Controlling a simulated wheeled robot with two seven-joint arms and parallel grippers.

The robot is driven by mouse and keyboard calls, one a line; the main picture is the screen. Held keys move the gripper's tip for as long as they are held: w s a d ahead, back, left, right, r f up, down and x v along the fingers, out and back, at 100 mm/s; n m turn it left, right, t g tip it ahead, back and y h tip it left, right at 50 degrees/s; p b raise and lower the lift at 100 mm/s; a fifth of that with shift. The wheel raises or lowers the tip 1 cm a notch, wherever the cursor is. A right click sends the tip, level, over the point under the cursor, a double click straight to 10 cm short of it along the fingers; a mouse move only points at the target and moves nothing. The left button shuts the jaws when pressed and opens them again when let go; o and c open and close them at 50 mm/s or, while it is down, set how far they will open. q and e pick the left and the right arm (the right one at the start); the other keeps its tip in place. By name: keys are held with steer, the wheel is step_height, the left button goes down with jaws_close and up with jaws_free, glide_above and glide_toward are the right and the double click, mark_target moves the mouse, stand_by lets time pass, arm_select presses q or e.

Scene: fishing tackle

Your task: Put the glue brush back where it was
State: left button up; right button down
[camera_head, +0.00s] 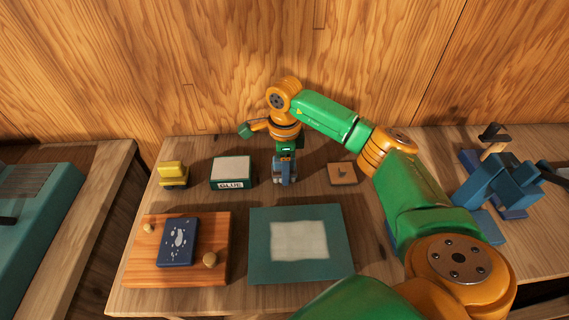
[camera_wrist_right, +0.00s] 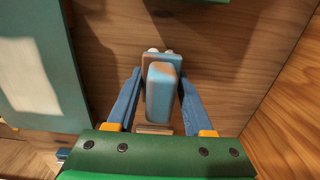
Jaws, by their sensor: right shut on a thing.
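My right gripper (camera_head: 285,170) points down over the back middle of the table, between the glue box (camera_head: 231,182) and a small wooden block (camera_head: 342,175). In the wrist view its two blue fingers stand on either side of a blue, rounded piece, which I take to be the glue brush (camera_wrist_right: 161,92). The gripper is shut on it. Brown and whitish parts show at its far end. In the head view the brush is mostly hidden by the gripper, and I cannot tell whether it touches the table. My left gripper is not in view.
A yellow object (camera_head: 173,173) stands left of the glue box. In front lie a wooden board (camera_head: 138,266) with a blue card (camera_head: 178,242) and a teal mat (camera_head: 267,267) with a pale sheet. A blue device (camera_head: 497,180) stands at right. The wooden wall is close behind.

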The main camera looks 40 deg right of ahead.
steer(key=shift+w+a+f, duration=0.1)
steer(key=shift+w+f, duration=0.05)
steer(key=shift+f, duration=0.05)
steer(key=shift+c, duration=1.5)
jaws_free()
steer(key=shift+r, duration=0.65)
step_height(320, 180, up, 7)
steer(key=shift+f+b, duration=0.1)
steer(key=shift+b, duration=0.65)
step_height(320, 180, up, 4)
steer(key=shift+r+p, duration=0.2)
steer(key=shift+p, duration=0.4)
